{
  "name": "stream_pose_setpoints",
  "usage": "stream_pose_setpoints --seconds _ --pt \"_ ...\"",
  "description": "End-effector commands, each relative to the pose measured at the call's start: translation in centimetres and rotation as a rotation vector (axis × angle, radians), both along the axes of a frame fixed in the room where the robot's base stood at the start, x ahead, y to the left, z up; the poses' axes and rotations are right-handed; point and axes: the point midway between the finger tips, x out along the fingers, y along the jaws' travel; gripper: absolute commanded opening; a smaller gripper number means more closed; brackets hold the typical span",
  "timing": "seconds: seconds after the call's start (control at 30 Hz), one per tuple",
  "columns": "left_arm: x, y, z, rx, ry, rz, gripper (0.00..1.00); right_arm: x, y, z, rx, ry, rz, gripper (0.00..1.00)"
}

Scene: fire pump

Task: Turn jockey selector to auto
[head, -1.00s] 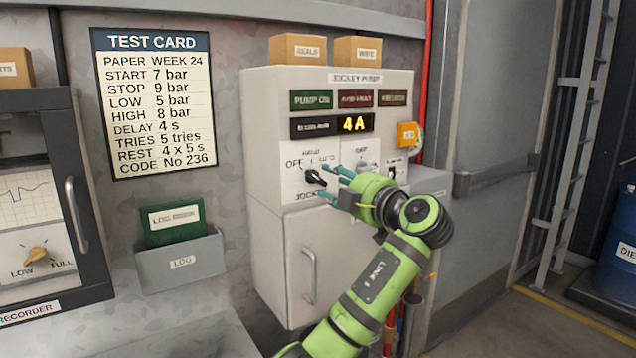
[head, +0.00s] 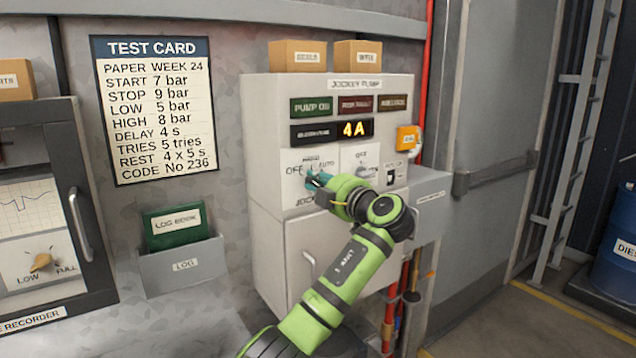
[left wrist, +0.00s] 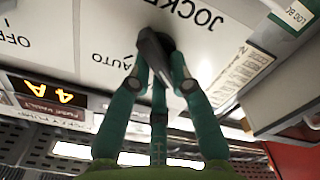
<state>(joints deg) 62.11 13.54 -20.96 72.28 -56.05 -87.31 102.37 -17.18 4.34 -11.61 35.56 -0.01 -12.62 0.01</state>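The white jockey pump cabinet (head: 262,130) stands against the wall in the head view. Its jockey selector, a black knob, is mostly hidden there by my left gripper (head: 316,181). In the left wrist view the black selector (left wrist: 154,52) shows between the teal fingertips of my left gripper (left wrist: 160,62), which close in on it from both sides. The printed AUTO label (left wrist: 113,61) is left of the knob there, and OFF is farther left. Which mark the knob points at is hard to tell. My right gripper is not in view.
A second selector (head: 364,172) is just right of my gripper, with a small switch (head: 391,176) beyond it. The cabinet door handle (head: 309,268) is below. A log book holder (head: 181,264) and recorder (head: 84,225) are at left.

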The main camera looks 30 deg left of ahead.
Motion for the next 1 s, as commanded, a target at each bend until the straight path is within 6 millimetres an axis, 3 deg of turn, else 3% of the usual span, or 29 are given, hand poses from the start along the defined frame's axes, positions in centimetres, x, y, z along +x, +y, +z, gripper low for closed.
stream_pose_setpoints --seconds 0.47,1.0 --pt "0.0 0.0 -0.2 0.031 0.081 0.002 0.00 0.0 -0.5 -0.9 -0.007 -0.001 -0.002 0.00" --pt "0.6 -0.2 0.0 0.213 0.513 0.002 0.00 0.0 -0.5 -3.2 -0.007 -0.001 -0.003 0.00"
